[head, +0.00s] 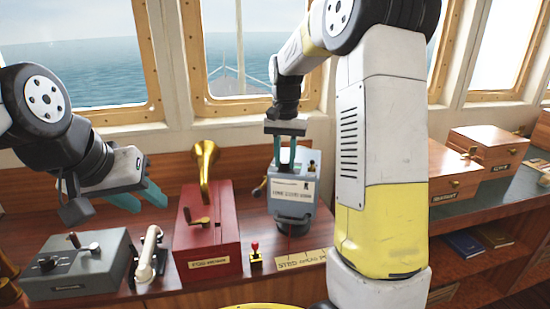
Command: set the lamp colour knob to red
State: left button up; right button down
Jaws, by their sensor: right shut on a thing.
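The signal lamp (292,217) is a blue-grey box with a pale label, on a round dark base, at the middle of the wooden counter in the head view. My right gripper (285,163) points down at the top of the lamp, its teal fingers shut on what seems to be the colour knob. The fingers hide that knob, so its setting cannot be read. A small dark control (311,166) shows on the lamp top, right of the fingers. My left gripper (142,198) is open and empty above the counter at the left.
A red box with a crank (212,240) and a brass horn (205,160) stands left of the lamp. A grey box (80,265) and a white handset (148,257) are further left. A small red-topped stamp (255,256) stands in front. Wooden boxes (490,147) are at the right.

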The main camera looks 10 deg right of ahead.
aim_at(285, 162)
jog(key=shift+m, duration=1.1)
jog(key=c, duration=1.1)
grip_release()
jog(key=shift+c, duration=0.2)
jog(key=shift+r, duration=0.15)
notch_tip(285, 162, up, 7)
jog(key=shift+r, duration=0.3)
